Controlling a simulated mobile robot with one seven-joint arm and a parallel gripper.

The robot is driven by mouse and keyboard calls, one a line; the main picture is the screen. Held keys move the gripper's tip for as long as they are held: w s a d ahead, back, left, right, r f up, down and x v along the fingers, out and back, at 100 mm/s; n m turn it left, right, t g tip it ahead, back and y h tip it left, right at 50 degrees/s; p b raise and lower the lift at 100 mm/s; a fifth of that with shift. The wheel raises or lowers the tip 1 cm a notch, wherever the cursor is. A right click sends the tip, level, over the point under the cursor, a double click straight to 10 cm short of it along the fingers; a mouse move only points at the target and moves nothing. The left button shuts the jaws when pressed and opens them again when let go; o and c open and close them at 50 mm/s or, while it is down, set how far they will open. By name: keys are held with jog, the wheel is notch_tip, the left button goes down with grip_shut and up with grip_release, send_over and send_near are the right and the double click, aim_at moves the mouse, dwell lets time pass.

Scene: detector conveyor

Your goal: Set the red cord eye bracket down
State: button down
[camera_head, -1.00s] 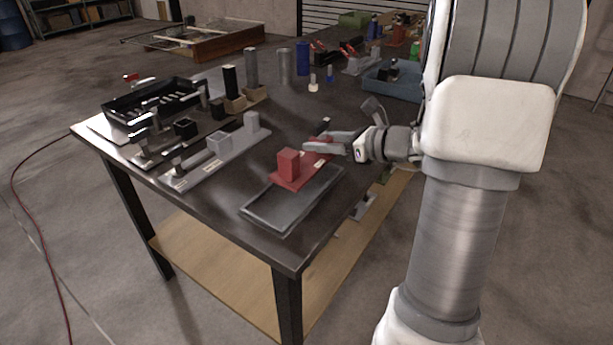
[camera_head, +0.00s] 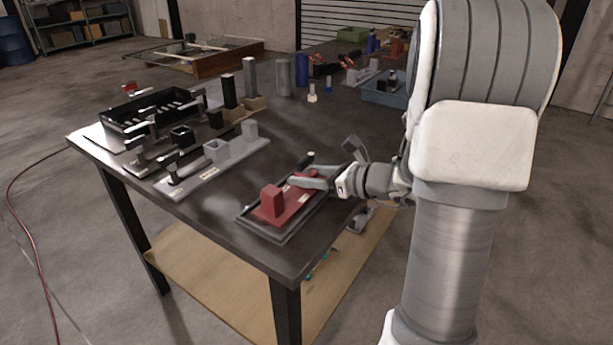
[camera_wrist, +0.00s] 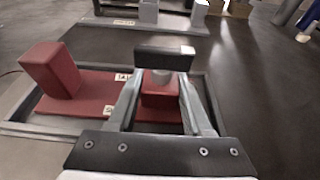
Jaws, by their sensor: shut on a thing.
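The red cord eye bracket (camera_head: 292,208) has a flat red base with an upright red block at its left end. It lies over the shallow grey tray (camera_head: 246,222) at the table's front right corner. My gripper (camera_head: 300,182) is shut on the bracket's far end. In the wrist view the fingers (camera_wrist: 161,98) straddle a smaller red block, and the bracket's base (camera_wrist: 100,92) appears inside the tray's rim (camera_wrist: 40,131). Whether the base touches the tray floor I cannot tell. A black bar with a grey post hides part of the held end.
Grey fixtures (camera_head: 216,160) and a black slotted tray (camera_head: 150,112) stand left of the bracket. Dark and grey cylinders stand farther back, and a blue bin (camera_head: 384,92) is at the back right. The table's middle is clear.

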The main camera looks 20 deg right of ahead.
jog(key=shift+c, duration=1.6)
grip_release()
jog(key=shift+f, duration=0.1)
jog(key=shift+r, duration=0.25)
jog(key=p+v, duration=0.3)
jog(key=v, duration=0.9)
